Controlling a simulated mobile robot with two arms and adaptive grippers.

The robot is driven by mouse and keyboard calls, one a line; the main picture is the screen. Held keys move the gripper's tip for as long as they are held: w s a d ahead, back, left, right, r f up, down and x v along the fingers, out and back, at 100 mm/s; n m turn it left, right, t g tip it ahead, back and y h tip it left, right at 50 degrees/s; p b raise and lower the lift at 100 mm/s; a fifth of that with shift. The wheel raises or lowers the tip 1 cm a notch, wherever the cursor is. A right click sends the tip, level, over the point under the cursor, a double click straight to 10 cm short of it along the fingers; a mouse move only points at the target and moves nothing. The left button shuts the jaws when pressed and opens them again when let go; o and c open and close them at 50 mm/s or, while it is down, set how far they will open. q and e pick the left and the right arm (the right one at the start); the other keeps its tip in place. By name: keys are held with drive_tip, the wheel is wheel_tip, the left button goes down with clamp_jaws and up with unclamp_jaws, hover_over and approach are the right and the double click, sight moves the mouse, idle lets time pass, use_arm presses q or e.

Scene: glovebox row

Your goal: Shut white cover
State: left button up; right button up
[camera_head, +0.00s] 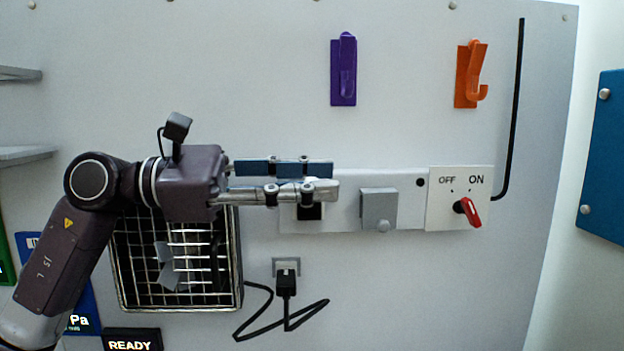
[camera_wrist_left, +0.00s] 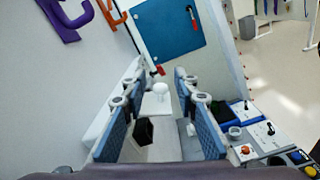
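A long pale panel (camera_head: 344,215) is fixed to the wall. A black square opening (camera_head: 311,212) shows in it just below my left fingers, and as a dark patch in the left wrist view (camera_wrist_left: 143,131). I cannot tell how the cover is hinged. My left gripper (camera_head: 335,179) is open, pointing right, in front of the panel, with no visible hold on anything. My right gripper is not in view.
An ON/OFF switch with a red knob (camera_head: 467,211) is at the panel's right end. A wire basket (camera_head: 232,300) is below my left wrist. A plugged black cable (camera_head: 287,285) hangs below. Purple (camera_head: 343,70) and orange (camera_head: 468,75) hooks are above.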

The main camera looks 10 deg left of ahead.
use_arm(q)
drive_tip(key=s+a, duration=0.1)
drive_tip(key=a, duration=0.6)
drive_tip(key=shift+s+a, duration=0.2)
drive_tip(key=shift+s, duration=0.05)
drive_tip(key=shift+o, duration=0.4)
